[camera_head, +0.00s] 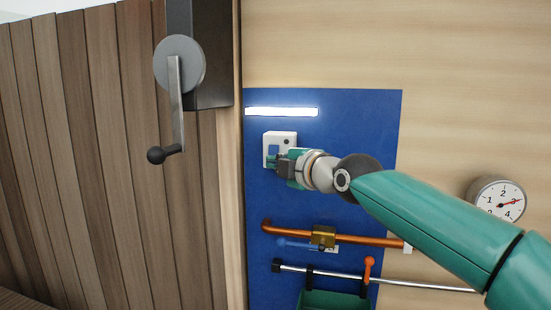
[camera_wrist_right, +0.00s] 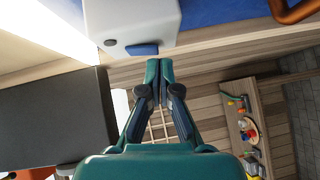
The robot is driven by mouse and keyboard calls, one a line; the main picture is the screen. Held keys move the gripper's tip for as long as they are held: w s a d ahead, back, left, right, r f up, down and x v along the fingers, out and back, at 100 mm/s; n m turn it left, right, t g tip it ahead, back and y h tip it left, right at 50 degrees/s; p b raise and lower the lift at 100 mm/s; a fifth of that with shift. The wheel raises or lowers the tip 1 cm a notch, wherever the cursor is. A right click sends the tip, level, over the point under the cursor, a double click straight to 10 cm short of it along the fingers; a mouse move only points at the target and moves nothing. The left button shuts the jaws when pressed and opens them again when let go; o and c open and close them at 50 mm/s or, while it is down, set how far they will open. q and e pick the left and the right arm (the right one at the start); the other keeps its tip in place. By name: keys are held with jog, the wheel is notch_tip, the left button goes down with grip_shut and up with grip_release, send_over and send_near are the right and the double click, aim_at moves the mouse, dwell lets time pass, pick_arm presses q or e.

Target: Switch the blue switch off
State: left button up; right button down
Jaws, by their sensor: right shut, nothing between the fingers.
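The blue switch (camera_head: 273,150) is a small blue rocker on a white box (camera_head: 284,137) mounted on the blue panel. In the wrist view the blue rocker (camera_wrist_right: 142,49) sticks out from the face of the white box (camera_wrist_right: 130,18). My right gripper (camera_head: 272,164) is shut and empty, at the lower part of the box. In the wrist view its closed fingertips (camera_wrist_right: 159,66) are just beside the rocker, at its right and a little lower. I cannot tell whether they touch it. My left gripper is not in view.
A lit white light strip (camera_head: 281,112) is above the box. Below are a copper pipe (camera_head: 372,239) with a brass valve (camera_head: 323,236) and a blue lever, and a metal rail. A crank (camera_head: 178,90) hangs at left, and a dial gauge (camera_head: 498,199) is at right.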

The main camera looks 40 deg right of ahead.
jog(key=shift+w+d, duration=0.25)
jog(key=shift+w+d+f+t+b, duration=0.2)
jog(key=shift+t+b, duration=0.1)
jog(key=shift+b, duration=0.8)
jog(key=shift+s, duration=0.2)
